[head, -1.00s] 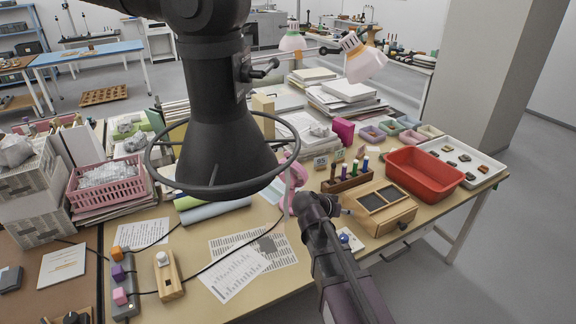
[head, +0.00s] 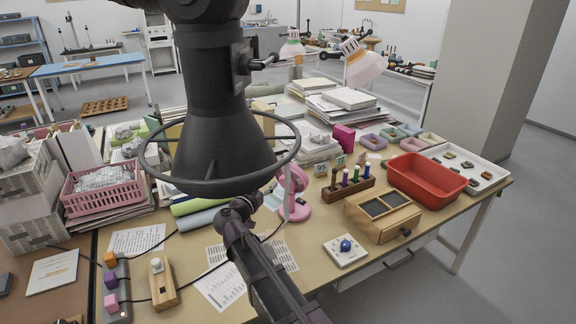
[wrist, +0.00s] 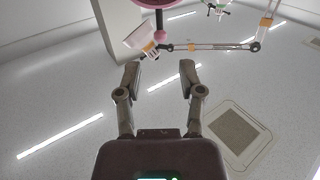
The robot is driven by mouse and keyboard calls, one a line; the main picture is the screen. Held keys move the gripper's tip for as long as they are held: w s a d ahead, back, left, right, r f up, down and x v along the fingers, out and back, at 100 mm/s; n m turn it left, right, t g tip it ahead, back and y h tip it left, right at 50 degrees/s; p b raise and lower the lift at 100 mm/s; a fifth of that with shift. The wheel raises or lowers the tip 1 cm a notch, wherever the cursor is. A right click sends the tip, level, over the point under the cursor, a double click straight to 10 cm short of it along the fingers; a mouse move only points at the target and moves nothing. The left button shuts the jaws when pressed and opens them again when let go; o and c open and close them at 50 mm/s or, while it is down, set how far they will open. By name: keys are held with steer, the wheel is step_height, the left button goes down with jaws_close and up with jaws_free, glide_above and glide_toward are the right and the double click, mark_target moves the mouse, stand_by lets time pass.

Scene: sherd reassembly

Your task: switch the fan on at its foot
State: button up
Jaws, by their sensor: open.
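A pink device (head: 292,190) on a rounded pink foot (head: 297,212) stands near the middle of the table; it looks like the fan. My arm hides part of its left side, and I cannot make out a switch on the foot. My gripper (head: 243,203) is just left of the pink device in the head view, above the table. In the wrist view my gripper (wrist: 160,70) is open, with nothing between its fingers. That view faces the ceiling, with a pink-and-white lamp head (wrist: 141,36) beyond the fingers.
A white plate with a blue knob (head: 346,245) lies in front. Right are a wooden box (head: 383,213), a pen rack (head: 345,192) and a red tub (head: 428,180). Left are a wooden block with a white knob (head: 162,283), a power strip (head: 117,290) and cables. Papers (head: 222,285) lie under my arm.

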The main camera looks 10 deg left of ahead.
mark_target(287, 164)
steer(key=shift+w, duration=0.1)
steer(key=x, duration=1.3)
steer(key=shift+w+d+f, duration=0.1)
steer(key=shift+w+d, duration=0.05)
steer(key=shift+w, duration=0.15)
jaws_close()
